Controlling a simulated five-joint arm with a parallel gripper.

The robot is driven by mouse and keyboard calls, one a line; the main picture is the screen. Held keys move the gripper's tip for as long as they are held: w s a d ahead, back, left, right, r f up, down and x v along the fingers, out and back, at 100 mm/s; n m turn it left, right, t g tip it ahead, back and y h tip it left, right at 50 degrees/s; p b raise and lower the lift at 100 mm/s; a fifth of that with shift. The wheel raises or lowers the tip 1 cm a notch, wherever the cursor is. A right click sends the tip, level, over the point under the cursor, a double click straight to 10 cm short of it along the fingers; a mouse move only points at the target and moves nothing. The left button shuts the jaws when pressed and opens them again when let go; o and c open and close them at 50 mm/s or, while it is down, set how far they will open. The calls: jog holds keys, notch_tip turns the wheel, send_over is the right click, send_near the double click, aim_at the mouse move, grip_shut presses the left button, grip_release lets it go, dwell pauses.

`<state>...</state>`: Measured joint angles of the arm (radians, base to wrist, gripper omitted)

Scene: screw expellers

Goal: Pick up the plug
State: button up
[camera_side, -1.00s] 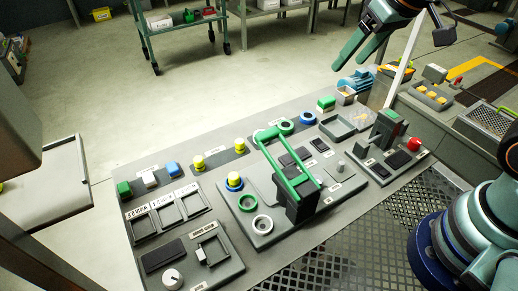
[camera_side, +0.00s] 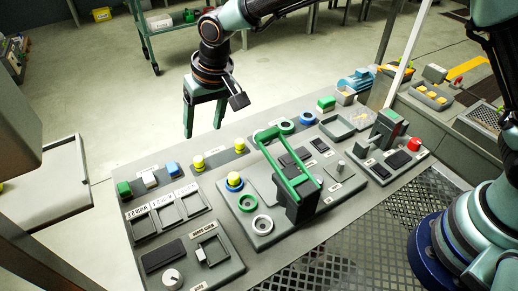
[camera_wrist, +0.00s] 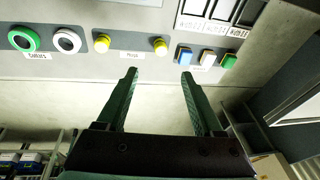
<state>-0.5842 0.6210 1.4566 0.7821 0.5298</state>
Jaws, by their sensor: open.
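Two yellow plugs stand upright on a dark strip at the panel's far edge. The left plug (camera_side: 198,163) and right plug (camera_side: 239,146) show in the side view. In the wrist view the same two plugs (camera_wrist: 160,46) (camera_wrist: 102,43) sit beside a small label. A third yellow piece (camera_side: 234,180) sits in a blue ring nearer the middle. My gripper (camera_side: 203,132) is open and empty, fingers pointing down, above and behind the two far plugs. In the wrist view its fingertips (camera_wrist: 159,73) are apart, with the left plug beyond the gap.
Green, white and blue blocks (camera_side: 172,168) stand left of the plugs. A green lever handle (camera_side: 282,165) rises from the panel's middle. Rings (camera_side: 287,127) lie right of the plugs. Open floor (camera_side: 100,110) lies behind the panel.

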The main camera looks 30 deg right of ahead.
aim_at(199, 159)
jog(key=x, duration=1.2)
jog(key=shift+f, duration=0.1)
grip_shut()
